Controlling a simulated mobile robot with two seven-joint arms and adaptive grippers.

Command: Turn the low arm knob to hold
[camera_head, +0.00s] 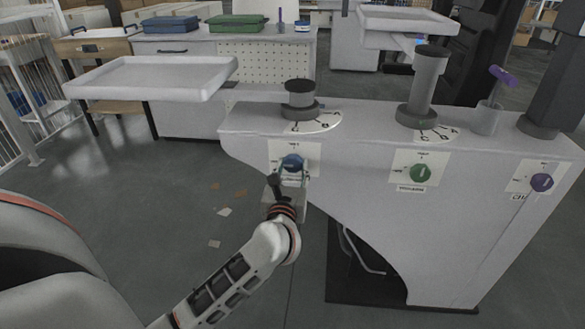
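A blue knob (292,161) sits on a white label plate on the front of the light grey housing, below the shortest column (300,99). That column carries a wide tray (153,78) on an arm to the left. My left gripper (291,172) is at the blue knob, its fingertips over or beside the knob's lower part. Whether the fingers touch or grip it cannot be told. The gripper hides the lower part of the plate, and the knob's pointer is not readable. My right gripper is not in view.
A green knob (420,173) and a purple knob (541,182) sit farther right on the housing (360,145). A taller column (424,85) and a cup (487,117) with a purple-handled item stand on top. Open floor lies left.

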